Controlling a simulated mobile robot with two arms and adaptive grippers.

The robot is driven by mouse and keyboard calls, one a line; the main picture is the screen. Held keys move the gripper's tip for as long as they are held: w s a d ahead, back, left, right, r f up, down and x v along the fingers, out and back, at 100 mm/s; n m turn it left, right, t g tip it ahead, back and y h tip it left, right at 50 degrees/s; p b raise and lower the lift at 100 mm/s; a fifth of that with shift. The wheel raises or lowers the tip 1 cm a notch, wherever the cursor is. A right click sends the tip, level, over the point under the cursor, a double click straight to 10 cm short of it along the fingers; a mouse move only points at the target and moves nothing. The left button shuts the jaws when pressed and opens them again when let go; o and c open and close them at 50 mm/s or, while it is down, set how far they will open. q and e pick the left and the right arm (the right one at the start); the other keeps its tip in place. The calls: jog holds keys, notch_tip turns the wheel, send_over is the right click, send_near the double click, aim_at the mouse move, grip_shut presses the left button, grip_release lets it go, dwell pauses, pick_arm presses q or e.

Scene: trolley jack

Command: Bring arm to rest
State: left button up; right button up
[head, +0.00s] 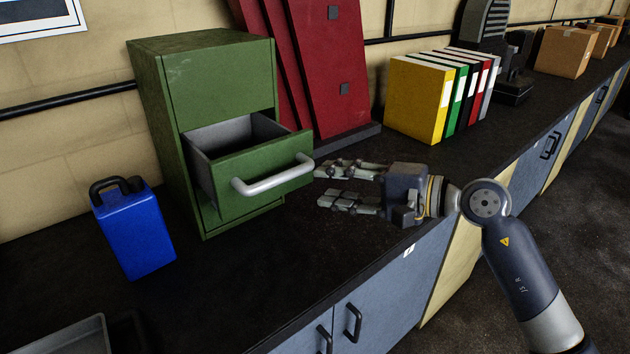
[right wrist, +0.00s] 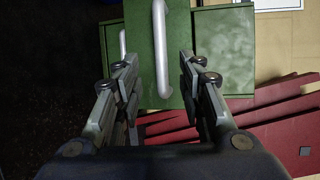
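My right gripper (head: 335,184) is open and empty over the worktop, just right of the green cabinet's open drawer. Its two fingers are spread apart, and they also show in the right wrist view (right wrist: 162,90). The silver drawer handle (head: 272,178) is ahead of the fingers, and in the right wrist view the handle (right wrist: 161,50) lies between their lines without visible contact. The green cabinet (head: 215,110) stands on the worktop with its lower drawer (head: 240,165) pulled out; the visible inside looks empty. My left gripper is not in view.
A blue canister (head: 135,235) stands left of the cabinet. Red panels (head: 330,70) lean on the wall behind my right gripper. Several binders (head: 420,98) and cardboard boxes (head: 565,50) stand farther right. A grey tray (head: 75,338) is at lower left. The worktop front is mostly clear.

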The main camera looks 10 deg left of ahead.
jog(key=shift+s+d, duration=0.1)
jog(key=shift+d, duration=0.2)
jog(key=shift+r, duration=0.1)
